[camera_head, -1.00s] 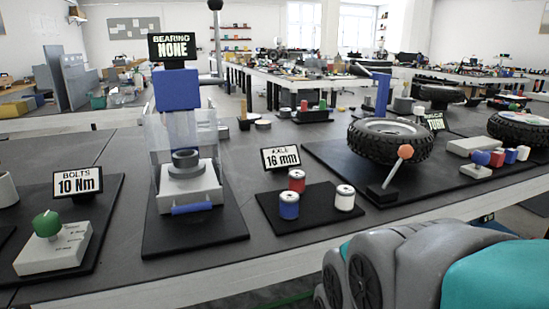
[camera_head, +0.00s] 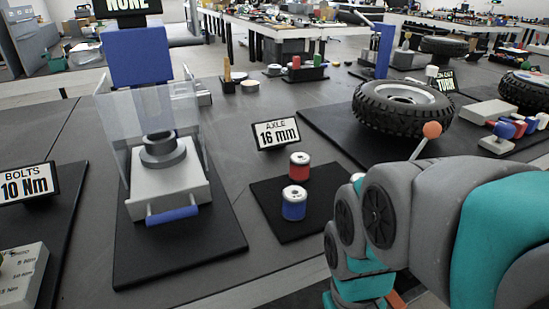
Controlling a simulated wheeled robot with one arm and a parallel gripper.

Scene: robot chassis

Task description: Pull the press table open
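The press table (camera_head: 170,190) is a light grey drawer-like block at the foot of the press, with a blue bar handle (camera_head: 172,215) across its front. A dark grey ring part (camera_head: 162,151) sits on top of it. The blue press head (camera_head: 137,57) stands above, behind a clear guard (camera_head: 125,125) that surrounds the table's sides. My arm comes in from the right, its grey and teal links over the bench's front edge, well right of the handle. My gripper is not visible.
Right of the press, a black mat (camera_head: 268,212) holds a red cylinder (camera_head: 299,166) and a blue cylinder (camera_head: 293,203) beside the 16 mm sign (camera_head: 276,134). A wheel (camera_head: 401,105) lies further right. The bolts sign (camera_head: 28,184) is at left.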

